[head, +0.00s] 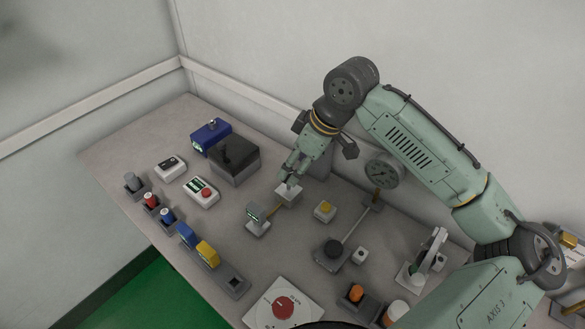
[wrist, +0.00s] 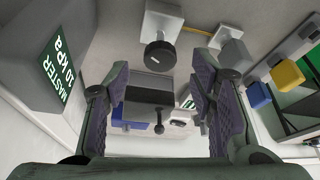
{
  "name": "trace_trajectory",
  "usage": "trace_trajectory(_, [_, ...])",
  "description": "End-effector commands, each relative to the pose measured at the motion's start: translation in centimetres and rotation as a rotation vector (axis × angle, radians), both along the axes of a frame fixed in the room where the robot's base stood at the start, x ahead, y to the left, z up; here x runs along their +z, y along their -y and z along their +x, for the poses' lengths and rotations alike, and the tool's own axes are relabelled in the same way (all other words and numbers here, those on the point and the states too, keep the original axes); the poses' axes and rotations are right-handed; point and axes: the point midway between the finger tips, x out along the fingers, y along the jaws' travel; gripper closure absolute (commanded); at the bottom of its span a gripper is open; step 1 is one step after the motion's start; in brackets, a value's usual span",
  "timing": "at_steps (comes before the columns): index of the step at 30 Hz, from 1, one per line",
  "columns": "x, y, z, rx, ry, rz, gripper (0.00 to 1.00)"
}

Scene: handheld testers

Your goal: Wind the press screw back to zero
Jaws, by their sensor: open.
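The press screw appears to be the round black knob (wrist: 160,56) on a white block (wrist: 165,18) in the wrist view. The same white block (head: 289,194) sits on the bench in the head view, with a yellow tube running to a small tester with a display (head: 257,213). My gripper (head: 289,178) is close above the block, pointing down and hiding the knob there. In the wrist view my gripper (wrist: 160,95) is open and empty. The knob shows above the gap between the fingers, apart from both. I cannot read any zero mark on it.
A dark box (head: 235,157) and blue box (head: 211,135) stand behind to the left. A box labelled MASTER 10 kPa (wrist: 55,70) is close on the wrist view's left. A dial gauge (head: 382,170) and yellow-button box (head: 325,210) are to the right.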

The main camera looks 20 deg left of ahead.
Motion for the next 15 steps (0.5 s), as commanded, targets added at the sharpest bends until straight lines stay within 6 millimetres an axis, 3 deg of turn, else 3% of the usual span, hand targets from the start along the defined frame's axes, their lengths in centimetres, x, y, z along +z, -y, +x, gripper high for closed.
trace_trajectory(9, [6.1,2.5,-0.2,0.000,0.001,0.000,0.50])
trace_trajectory(15, [8.0,3.3,-0.3,-0.001,-0.001,0.000,0.50])
